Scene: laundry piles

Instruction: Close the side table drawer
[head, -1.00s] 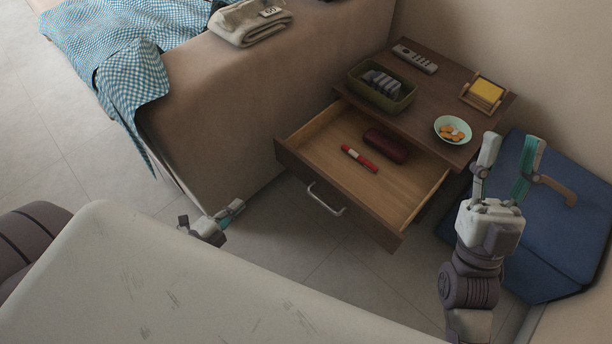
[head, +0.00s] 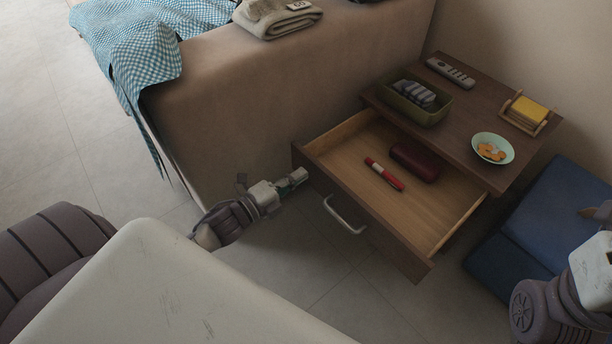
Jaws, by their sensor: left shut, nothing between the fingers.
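The wooden side table (head: 470,112) stands against the wall at the right, and its drawer (head: 348,205) is pulled well out. The drawer front has a metal handle (head: 343,216). A red pen (head: 384,174) and a dark red case (head: 416,161) lie in the drawer. My left gripper (head: 300,178) is shut and empty, close to the left end of the drawer front; I cannot tell whether it touches.
On the tabletop are a green bin (head: 420,102), a remote (head: 450,72), a bowl (head: 492,148) and a yellow note holder (head: 526,113). A blue bag (head: 550,222) lies right of the table. The sofa (head: 270,105) stands left of the drawer. Floor in front is clear.

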